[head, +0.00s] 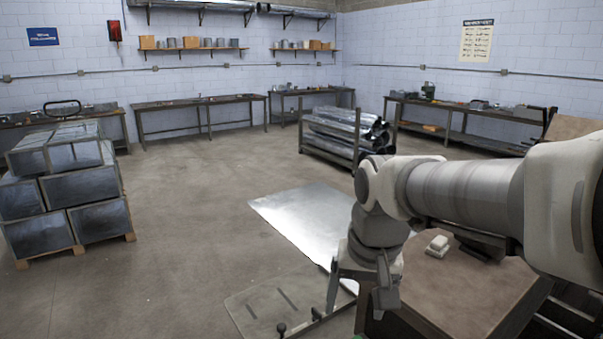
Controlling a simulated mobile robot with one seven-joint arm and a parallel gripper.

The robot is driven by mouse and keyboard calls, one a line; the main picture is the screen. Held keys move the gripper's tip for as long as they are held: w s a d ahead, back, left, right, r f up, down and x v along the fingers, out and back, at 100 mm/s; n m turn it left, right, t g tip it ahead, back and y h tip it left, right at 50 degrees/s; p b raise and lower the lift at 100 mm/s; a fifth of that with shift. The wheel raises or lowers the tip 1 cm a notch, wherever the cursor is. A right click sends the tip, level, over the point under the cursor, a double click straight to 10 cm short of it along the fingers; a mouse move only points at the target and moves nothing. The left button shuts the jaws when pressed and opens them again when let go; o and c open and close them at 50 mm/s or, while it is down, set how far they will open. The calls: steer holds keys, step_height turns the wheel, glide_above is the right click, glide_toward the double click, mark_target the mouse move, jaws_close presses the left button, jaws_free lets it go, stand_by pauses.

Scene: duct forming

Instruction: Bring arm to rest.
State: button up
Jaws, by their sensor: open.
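My arm (460,188) reaches in from the right edge of the head view and bends down at its wrist. My gripper (362,290) hangs at its end, pointing down, with its fingers apart and nothing seen between them. It shows in front of the left edge of a brown-topped table (465,285). A small white object (437,246) lies on that table, to the right of my gripper and apart from it.
A shiny metal sheet (305,222) lies on the floor behind my gripper. Stacked square ducts (97,220) stand on a pallet at left. A rack of round ducts (335,140) stands farther back. Workbenches (200,102) line the walls. The middle floor (190,220) is clear.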

steer(key=s+d+t, duration=0.1)
steer(key=s+d, duration=0.1)
steer(key=s, duration=0.3)
steer(key=s+d+n+t, duration=0.1)
steer(key=s+d+t, duration=0.1)
steer(key=s, duration=0.4)
steer(key=shift+d+r+h, duration=0.3)
steer(key=shift+d, duration=0.5)
steer(key=c, duration=0.5)
steer(key=shift+d, duration=0.2)
